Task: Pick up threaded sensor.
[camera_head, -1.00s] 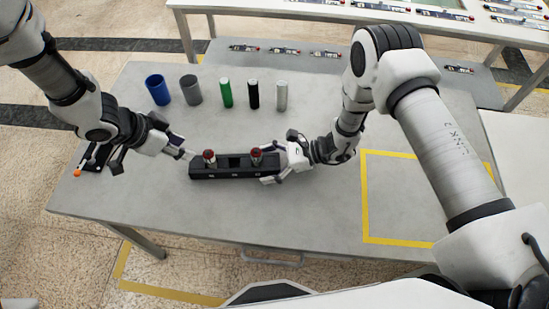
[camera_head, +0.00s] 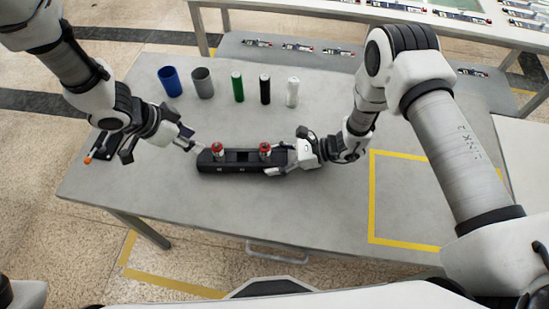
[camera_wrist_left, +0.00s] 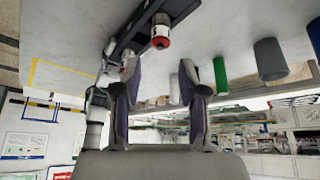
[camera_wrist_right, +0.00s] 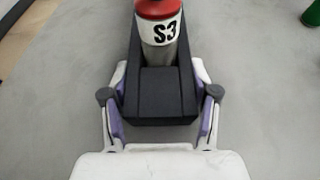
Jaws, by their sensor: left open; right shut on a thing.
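A black rack (camera_head: 240,168) lies on the table and holds two upright red-and-white threaded sensors, one near its left end (camera_head: 217,150) and one near its right end (camera_head: 265,150). The right one, marked S3, shows in the right wrist view (camera_wrist_right: 158,28). My left gripper (camera_head: 194,142) is open and empty, just left of the left sensor and apart from it. One sensor (camera_wrist_left: 160,32) shows beyond its fingers in the left wrist view. My right gripper (camera_head: 284,161) is shut on the rack's right end, with fingers on both sides (camera_wrist_right: 160,105).
Blue (camera_head: 170,82) and grey (camera_head: 202,83) cups stand behind the rack, beside green (camera_head: 238,87), black (camera_head: 265,90) and white (camera_head: 292,92) cylinders. A yellow-taped square (camera_head: 405,200) at right is empty. A dark holder with an orange tip (camera_head: 103,146) lies at the left.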

